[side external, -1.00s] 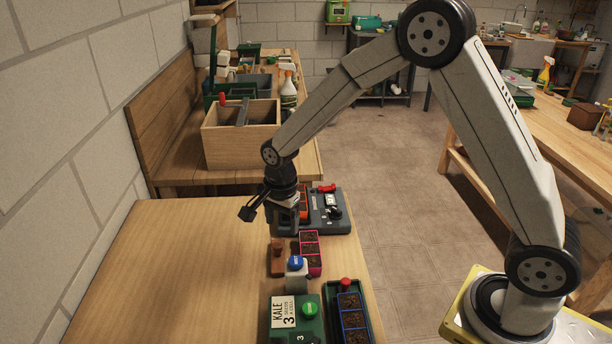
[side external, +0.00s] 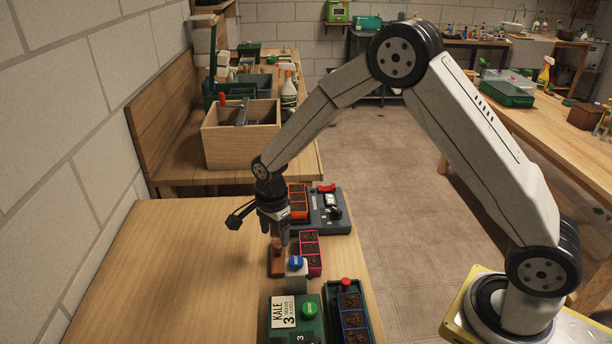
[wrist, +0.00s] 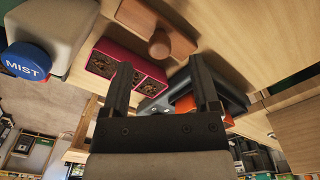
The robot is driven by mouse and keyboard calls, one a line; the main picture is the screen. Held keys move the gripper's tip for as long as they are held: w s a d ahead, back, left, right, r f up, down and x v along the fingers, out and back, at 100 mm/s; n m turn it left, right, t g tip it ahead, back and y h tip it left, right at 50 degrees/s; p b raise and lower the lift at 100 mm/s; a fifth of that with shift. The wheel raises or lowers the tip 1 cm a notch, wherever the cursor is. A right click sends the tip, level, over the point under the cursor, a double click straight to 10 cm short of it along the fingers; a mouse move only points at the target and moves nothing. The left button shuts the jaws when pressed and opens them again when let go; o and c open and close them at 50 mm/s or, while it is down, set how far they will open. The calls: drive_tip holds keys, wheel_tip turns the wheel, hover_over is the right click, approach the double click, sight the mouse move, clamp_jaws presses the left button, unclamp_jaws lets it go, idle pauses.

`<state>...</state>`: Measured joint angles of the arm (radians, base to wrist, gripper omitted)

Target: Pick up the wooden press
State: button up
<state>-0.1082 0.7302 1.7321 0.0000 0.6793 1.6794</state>
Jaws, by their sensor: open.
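The wooden press (side external: 277,268), a reddish-brown block with a rounded knob, stands on the light wooden table. In the wrist view the press (wrist: 158,28) lies at the top, just beyond the fingertips, with its knob facing my gripper. My gripper (side external: 281,238) is low and close above the press in the side view, its fingers pointing down. In the wrist view my gripper (wrist: 162,80) shows two dark fingers spread apart with nothing held between them. Whether a fingertip touches the knob is hard to tell.
A pink tray (side external: 319,262) of soil cells stands right beside the press. The blue-topped MIST unit (side external: 296,263) is close in front. A grey device (side external: 338,224) holding an orange tray is behind. Green KALE box (side external: 309,310) is nearer. The table's left side is clear.

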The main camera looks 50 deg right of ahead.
sight(277, 245)
drive_tip(key=shift+f, duration=0.1)
drive_tip(key=shift+d+f, duration=0.2)
drive_tip(key=shift+f, duration=2.3)
clamp_jaws()
